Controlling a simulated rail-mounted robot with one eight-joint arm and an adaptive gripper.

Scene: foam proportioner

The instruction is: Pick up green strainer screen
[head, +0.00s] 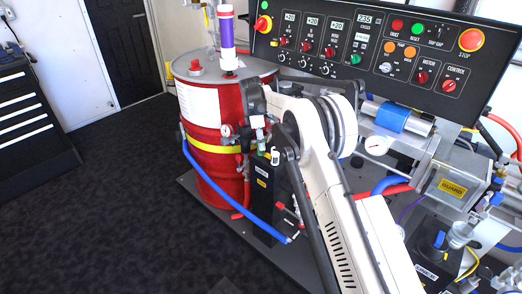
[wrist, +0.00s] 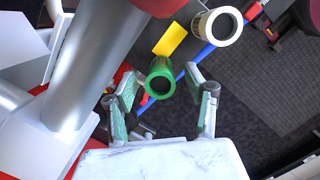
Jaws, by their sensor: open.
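The green strainer screen (wrist: 159,64) shows in the wrist view as a short green cylinder with a round open end facing the camera. My gripper (wrist: 160,86) is open, with one finger to the left of the green screen and one to the right. The screen appears between the fingertips or just beyond them; I cannot tell the depth gap. No clear contact shows.
A cream cylinder (wrist: 218,27) with an open end is up and right of the green screen, near a blue hose (wrist: 206,51). A large grey cylinder (wrist: 97,65) is close on the left. The red drum (head: 205,135) and control panel (head: 375,50) surround my arm.

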